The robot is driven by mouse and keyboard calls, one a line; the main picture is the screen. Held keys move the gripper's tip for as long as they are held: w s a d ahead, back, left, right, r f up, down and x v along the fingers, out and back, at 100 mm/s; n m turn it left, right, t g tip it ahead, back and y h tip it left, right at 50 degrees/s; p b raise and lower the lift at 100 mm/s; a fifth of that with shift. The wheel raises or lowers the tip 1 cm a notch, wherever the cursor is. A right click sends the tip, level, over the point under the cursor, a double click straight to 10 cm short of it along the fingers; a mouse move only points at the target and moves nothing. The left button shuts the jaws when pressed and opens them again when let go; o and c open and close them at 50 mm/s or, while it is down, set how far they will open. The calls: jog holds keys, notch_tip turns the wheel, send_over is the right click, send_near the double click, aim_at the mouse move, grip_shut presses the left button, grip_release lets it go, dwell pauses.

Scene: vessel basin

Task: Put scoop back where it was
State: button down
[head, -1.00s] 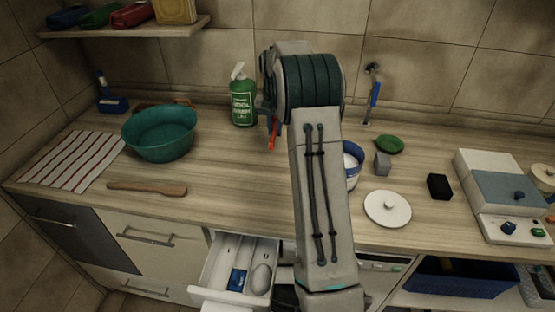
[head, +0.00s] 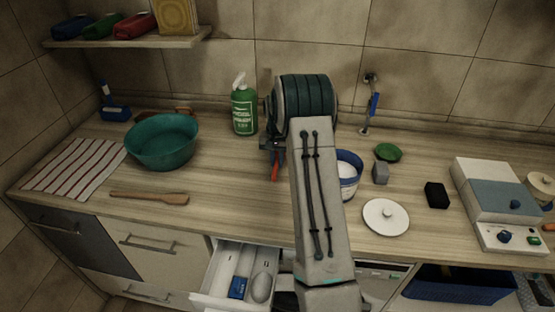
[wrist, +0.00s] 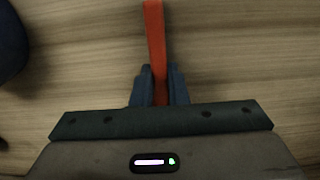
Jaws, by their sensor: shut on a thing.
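My gripper (wrist: 158,72) is shut on a red-orange strip, which I take to be the scoop's handle (wrist: 154,32). In the wrist view the strip runs up between the two dark fingers and out of the top edge. In the head view the red piece (head: 275,172) hangs below my gripper (head: 278,156), over the middle of the counter. The scoop's bowl does not show clearly. I cannot tell whether the scoop touches the counter. My arm hides part of the counter to the right of it.
A green bottle (head: 244,110) stands just behind left, a teal basin (head: 162,150) further left. A drawer (head: 207,290) is open in front. A blue item (head: 374,104) hangs on the wall.

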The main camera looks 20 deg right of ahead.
aim_at(277, 161)
jog(key=shift+f, duration=0.2)
jog(key=c, duration=1.4)
grip_release()
jog(key=shift+c, duration=0.2)
jog(key=shift+r, duration=0.1)
notch_tip(277, 161, up, 11)
jog(key=b, duration=0.2)
jog(key=s+a+r+n, duration=0.1)
jog(key=s+a+r, duration=0.5)
jog(key=r, duration=0.1)
jog(key=s+a+r+n+t, duration=0.2)
jog(key=s+a+r, duration=0.3)
jog(key=s, duration=0.4)
jog(key=s+a+f+n, duration=0.2)
jog(key=s+a, duration=0.1)
jog(key=s, duration=0.6)
jog(key=s+a+f+n+t, duration=0.1)
jog(key=s+a+f, duration=0.1)
jog(key=s, duration=0.8)
jog(key=shift+s+a+f+n+t, duration=0.15)
jog(key=shift+a+f+n+t, duration=0.2)
jog(key=shift+a, duration=0.55)
